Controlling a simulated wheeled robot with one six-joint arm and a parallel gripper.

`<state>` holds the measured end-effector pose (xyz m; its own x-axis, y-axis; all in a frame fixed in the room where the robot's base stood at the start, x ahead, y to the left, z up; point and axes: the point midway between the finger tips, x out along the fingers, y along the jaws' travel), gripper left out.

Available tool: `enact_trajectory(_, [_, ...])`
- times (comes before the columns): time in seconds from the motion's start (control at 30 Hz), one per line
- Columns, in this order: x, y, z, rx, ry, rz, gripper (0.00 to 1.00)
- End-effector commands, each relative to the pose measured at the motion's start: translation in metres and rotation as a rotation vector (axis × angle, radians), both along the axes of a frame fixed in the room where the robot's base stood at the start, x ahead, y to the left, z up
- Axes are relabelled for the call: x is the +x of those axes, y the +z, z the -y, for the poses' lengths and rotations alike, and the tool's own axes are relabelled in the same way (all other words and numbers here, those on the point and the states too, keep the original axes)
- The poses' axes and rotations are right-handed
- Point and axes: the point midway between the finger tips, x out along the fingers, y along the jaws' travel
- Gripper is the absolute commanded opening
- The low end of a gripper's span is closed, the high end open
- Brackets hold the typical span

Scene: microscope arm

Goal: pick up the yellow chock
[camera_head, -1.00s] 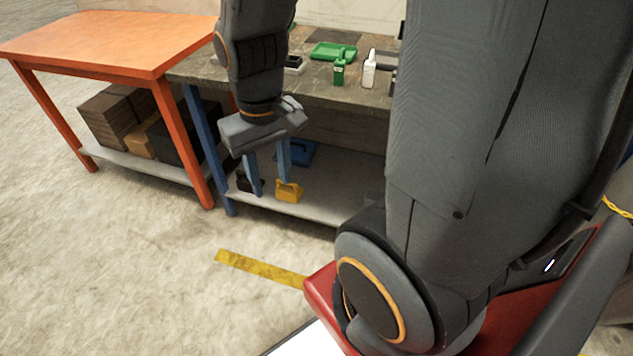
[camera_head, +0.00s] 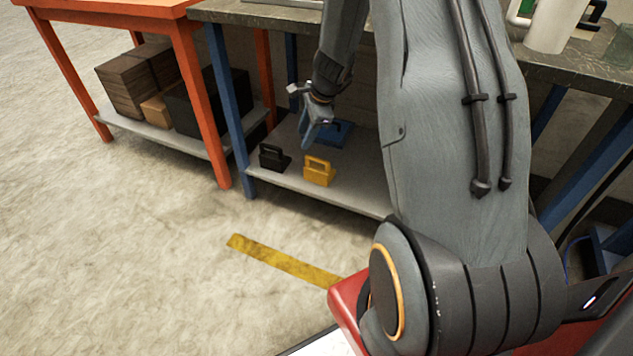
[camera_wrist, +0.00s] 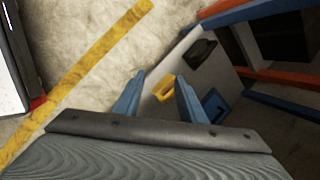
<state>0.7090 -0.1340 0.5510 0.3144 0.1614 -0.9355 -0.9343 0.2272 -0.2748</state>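The yellow chock (camera_head: 319,171) sits on the grey lower shelf of the workbench, near its front edge. It has a handle-like loop on top. In the wrist view the yellow chock (camera_wrist: 164,88) shows between and beyond my two blue fingers. My gripper (camera_head: 311,138) is above and behind the chock in the head view, apart from it. In the wrist view my gripper (camera_wrist: 157,97) has its fingers spread wide with nothing between them in contact.
A black chock (camera_head: 273,157) stands left of the yellow one, and a blue object (camera_head: 335,132) lies behind it. A blue bench leg (camera_head: 229,98) and the worktop (camera_head: 262,14) bound the shelf (camera_head: 338,190). An orange table (camera_head: 120,3) stands left. Yellow floor tape (camera_head: 283,261) lies in front.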

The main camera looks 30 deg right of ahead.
Motion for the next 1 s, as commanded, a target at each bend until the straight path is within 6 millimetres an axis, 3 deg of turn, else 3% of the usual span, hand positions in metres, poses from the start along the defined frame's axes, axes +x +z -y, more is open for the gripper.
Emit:
enact_trajectory(0.03, [0.016, -0.037, 0.016, 0.025, -0.094, -0.001, 0.37])
enact_trajectory(0.1, [0.033, -0.069, 0.036, 0.058, -0.225, 0.003, 0.37])
enact_trajectory(0.2, [0.052, -0.107, 0.062, 0.102, -0.386, 0.008, 0.37])
enact_trajectory(0.33, [0.067, -0.143, 0.087, 0.143, -0.541, 0.013, 0.37])
enact_trajectory(0.53, [0.076, -0.168, 0.106, 0.175, -0.654, 0.018, 0.37])
enact_trajectory(1.0, [0.095, -0.206, 0.105, 0.177, -0.666, 0.019, 0.37])
